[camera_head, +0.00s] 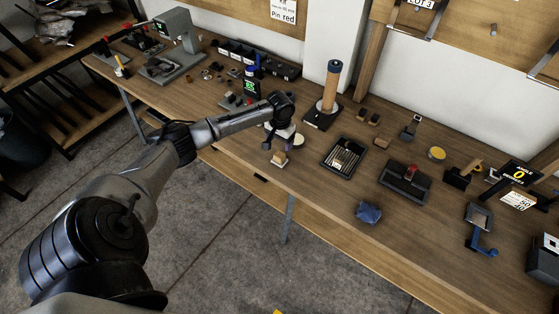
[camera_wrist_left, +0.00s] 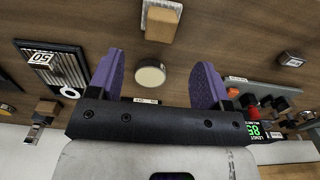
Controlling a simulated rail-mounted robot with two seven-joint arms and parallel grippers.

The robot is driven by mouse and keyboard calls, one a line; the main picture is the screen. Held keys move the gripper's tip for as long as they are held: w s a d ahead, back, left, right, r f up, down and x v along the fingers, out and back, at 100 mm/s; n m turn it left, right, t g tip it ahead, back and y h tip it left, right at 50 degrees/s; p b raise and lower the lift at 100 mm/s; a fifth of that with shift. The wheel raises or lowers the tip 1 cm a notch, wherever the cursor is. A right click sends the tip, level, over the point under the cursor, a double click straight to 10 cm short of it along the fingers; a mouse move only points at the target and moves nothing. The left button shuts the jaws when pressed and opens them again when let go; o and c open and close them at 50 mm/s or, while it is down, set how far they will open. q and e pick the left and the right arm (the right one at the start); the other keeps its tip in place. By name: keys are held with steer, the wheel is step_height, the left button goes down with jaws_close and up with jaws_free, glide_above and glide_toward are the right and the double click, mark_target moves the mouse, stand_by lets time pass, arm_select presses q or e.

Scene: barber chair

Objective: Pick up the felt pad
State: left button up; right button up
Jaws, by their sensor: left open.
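A round cream disc with a dark edge, which looks like the felt pad (camera_wrist_left: 150,72), lies flat on the wooden bench. It also shows in the head view (camera_head: 299,140), beside my left gripper (camera_head: 282,143). In the left wrist view my left gripper (camera_wrist_left: 158,72) is open, with its purple fingers apart on either side of the disc in the picture. Nothing is held between them. The height of the fingertips above the bench is hard to tell. My right gripper is not in view.
A wooden block (camera_wrist_left: 160,25) on a pale base stands close to the disc, near the bench's front edge. A digital gauge (camera_wrist_left: 256,130) and a dark ridged tray (camera_wrist_left: 55,68) flank the gripper. A blue object (camera_head: 368,212) lies farther right.

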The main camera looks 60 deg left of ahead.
mark_target(280, 155)
arm_select(q)
steer(key=shift+f, duration=1.9)
steer(key=shift+f+b, duration=0.8)
steer(key=shift+f, duration=1.7)
steer(key=shift+c, duration=1.4)
steer(key=c, duration=0.7)
steer(key=shift+c, duration=0.2)
